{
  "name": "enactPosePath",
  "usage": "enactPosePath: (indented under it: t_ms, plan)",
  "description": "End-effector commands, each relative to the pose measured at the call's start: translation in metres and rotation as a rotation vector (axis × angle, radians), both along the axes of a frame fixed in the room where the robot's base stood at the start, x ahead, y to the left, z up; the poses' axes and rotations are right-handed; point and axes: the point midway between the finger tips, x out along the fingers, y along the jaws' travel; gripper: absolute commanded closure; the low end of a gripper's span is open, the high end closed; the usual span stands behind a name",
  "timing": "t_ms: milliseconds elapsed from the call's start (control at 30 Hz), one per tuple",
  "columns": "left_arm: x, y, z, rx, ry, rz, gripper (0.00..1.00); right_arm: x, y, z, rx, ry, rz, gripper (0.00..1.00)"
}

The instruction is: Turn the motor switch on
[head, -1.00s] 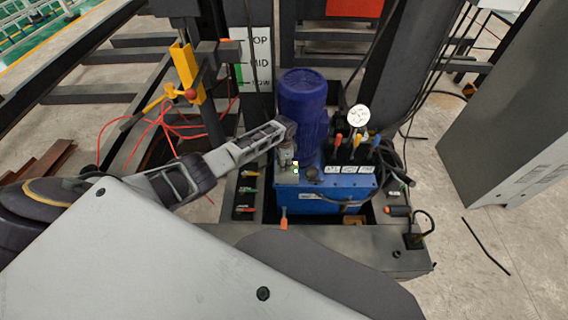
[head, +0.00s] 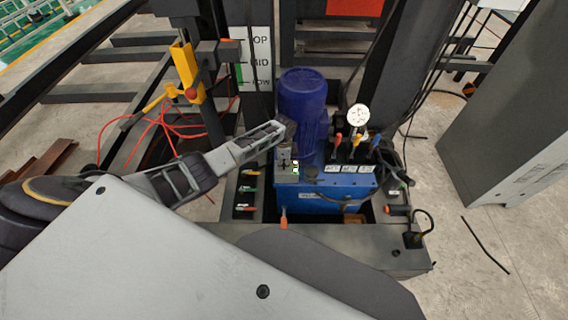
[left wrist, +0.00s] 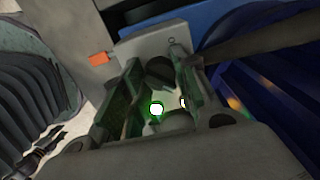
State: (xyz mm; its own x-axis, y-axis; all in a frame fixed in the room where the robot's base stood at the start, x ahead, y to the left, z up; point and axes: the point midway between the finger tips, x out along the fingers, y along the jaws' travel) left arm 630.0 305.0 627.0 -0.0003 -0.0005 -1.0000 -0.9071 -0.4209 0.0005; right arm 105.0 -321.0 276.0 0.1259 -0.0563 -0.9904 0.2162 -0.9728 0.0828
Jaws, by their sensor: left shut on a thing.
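The blue motor (head: 303,105) stands upright on the blue pump tank (head: 325,192). A small grey switch box (head: 285,160) sits at the motor's left side, with small lights on its front. In the left wrist view, the switch box (left wrist: 150,45) carries a black knob (left wrist: 160,70) and a green-glowing light (left wrist: 156,108). My left gripper (head: 284,130) reaches in from the left to the top of the box. In the left wrist view, its fingers (left wrist: 150,90) are closed around the black knob, which they partly hide. My right gripper is not in view.
Levers with coloured handles (head: 355,145) and a round gauge (head: 358,117) stand right of the motor. A yellow post (head: 187,73) and red cables (head: 160,130) are at left.

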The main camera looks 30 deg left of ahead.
Motion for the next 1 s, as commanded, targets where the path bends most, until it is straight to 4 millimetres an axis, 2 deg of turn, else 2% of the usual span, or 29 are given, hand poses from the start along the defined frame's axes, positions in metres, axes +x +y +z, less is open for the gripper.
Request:
enactPosePath:
  t_ms: [67, 100, 267, 300, 500, 600, 767, 1000]
  plan:
    - [0.000, -0.001, 0.000, 0.000, -0.001, -0.001, 0.94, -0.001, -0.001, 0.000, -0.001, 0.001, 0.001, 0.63]
    - [0.000, -0.001, 0.000, 0.000, -0.001, -0.001, 0.69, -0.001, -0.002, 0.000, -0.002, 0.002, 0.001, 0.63]
    - [0.000, -0.001, 0.000, -0.001, 0.000, -0.001, 0.49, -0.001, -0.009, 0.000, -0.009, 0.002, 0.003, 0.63]
    - [0.000, 0.000, 0.000, -0.001, 0.000, 0.000, 0.47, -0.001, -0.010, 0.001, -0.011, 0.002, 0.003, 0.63]
    - [0.000, 0.000, 0.000, 0.000, 0.000, 0.000, 0.47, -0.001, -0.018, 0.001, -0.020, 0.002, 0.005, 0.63]
    - [0.000, 0.000, 0.000, 0.000, 0.000, 0.000, 0.47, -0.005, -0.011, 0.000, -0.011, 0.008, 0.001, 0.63]
    - [0.000, 0.000, 0.003, 0.000, -0.001, 0.001, 0.47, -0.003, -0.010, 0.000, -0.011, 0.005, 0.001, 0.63]
    - [0.001, 0.000, 0.017, 0.000, -0.001, 0.000, 0.47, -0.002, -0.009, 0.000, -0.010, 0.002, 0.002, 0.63]
